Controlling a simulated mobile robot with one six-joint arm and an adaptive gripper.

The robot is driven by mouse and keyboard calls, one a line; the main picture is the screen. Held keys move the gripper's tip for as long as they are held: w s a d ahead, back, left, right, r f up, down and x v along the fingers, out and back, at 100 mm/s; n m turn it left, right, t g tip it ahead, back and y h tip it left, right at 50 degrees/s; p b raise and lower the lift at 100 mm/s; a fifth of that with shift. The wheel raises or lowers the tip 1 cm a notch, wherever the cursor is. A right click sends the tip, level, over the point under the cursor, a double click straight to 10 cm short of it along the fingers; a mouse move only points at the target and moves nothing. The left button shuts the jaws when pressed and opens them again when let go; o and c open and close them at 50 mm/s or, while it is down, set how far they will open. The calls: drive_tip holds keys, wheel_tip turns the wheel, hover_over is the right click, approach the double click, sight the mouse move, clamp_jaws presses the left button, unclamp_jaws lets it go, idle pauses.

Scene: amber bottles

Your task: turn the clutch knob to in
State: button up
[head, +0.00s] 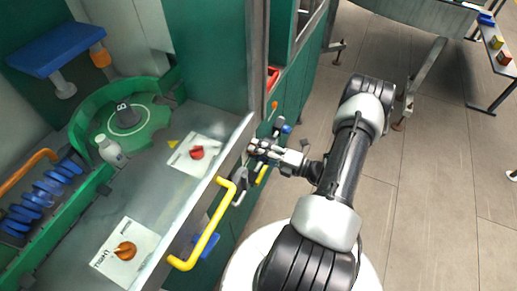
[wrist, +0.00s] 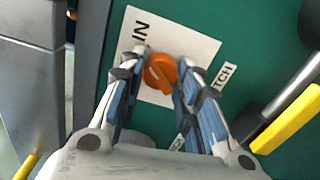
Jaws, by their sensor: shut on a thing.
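The orange clutch knob (wrist: 160,74) sits on a white plate (wrist: 188,42) on a green panel in the wrist view. The plate reads IN near its upper left edge. A small label ending in TCH (wrist: 222,76) is to its right, and another is partly hidden below. My gripper (wrist: 163,62) is shut on the knob, with one blue-padded finger on each side. Which way the knob points is hard to tell. In the head view my gripper (head: 257,148) is at the front of the green machine, and the clutch knob cannot be made out there.
A yellow handle (head: 208,228) sticks out from the machine front, left of my gripper. A red knob (head: 197,152) and an orange knob (head: 125,251) are on plates on the grey top. A white bottle (head: 110,151) stands by the green ring.

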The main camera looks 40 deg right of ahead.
drive_tip(key=shift+m, duration=0.6)
drive_tip(key=o, duration=1.1)
drive_tip(key=shift+s, duration=0.1)
drive_tip(key=v, duration=1.1)
drive_tip(key=shift+s+d, duration=0.2)
drive_tip(key=shift+s, duration=0.15)
